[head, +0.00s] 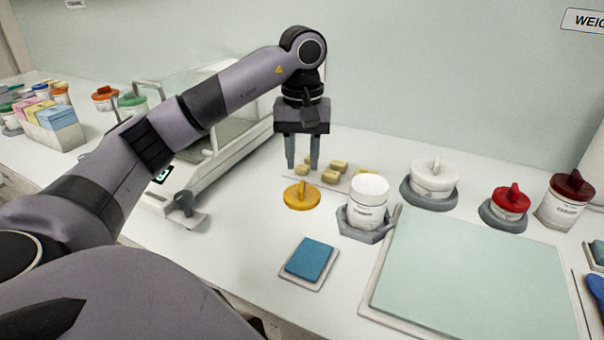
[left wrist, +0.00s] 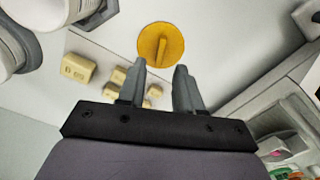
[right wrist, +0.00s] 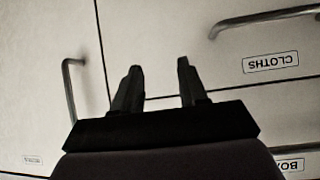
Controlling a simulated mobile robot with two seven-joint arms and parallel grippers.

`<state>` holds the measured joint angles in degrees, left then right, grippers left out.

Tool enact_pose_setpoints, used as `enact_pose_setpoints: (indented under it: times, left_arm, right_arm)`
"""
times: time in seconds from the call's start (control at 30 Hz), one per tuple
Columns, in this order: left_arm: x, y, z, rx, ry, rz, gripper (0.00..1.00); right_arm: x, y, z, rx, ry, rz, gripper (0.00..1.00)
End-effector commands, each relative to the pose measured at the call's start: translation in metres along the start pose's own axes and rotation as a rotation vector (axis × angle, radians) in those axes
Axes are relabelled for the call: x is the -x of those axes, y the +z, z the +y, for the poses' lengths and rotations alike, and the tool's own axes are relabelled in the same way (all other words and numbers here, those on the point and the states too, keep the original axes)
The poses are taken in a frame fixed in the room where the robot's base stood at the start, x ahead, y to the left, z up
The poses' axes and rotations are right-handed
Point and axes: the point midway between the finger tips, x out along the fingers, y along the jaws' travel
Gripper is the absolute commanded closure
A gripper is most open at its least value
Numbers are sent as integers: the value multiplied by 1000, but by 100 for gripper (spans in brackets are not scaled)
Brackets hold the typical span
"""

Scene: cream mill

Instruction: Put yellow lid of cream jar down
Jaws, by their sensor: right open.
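The yellow lid (head: 301,196) lies on the white counter with its grip ridge up. It also shows in the left wrist view (left wrist: 160,43), just beyond the fingertips. My left gripper (head: 301,167) points down, open and empty, a little behind and above the lid, apart from it. Its fingers show spread in the left wrist view (left wrist: 160,72). A white jar (head: 368,203) without a coloured lid stands in a grey holder right of the lid; its label is too small to read. My right gripper (right wrist: 156,68) is open and empty, in front of cabinet fronts.
A board with several yellowish blocks (head: 331,177) lies behind the lid. A blue pad on a small tray (head: 309,260) lies in front. A large pale green mat (head: 480,270) and several lidded jars are at right. A glass-sided balance (head: 205,160) stands left.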

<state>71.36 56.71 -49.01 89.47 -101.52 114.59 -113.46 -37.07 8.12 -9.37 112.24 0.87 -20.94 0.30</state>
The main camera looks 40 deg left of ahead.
Motion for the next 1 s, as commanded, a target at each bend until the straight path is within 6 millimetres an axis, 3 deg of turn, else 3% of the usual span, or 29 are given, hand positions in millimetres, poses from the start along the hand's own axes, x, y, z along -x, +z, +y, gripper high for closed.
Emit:
enact_pose_setpoints:
  times: [0.1, 0.33, 1.0]
  left_arm:
    - [28, -1, 0, 3, 0, 3, 65]
    - [53, -1, -1, 3, -1, 2, 65]
    - [60, 0, -1, 2, -1, -1, 65]
  right_arm:
    - [6, -7, 1, 4, 3, -1, 57]
    - [12, -14, 2, 6, 6, -2, 57]
    - [14, -16, 2, 4, 6, 0, 57]
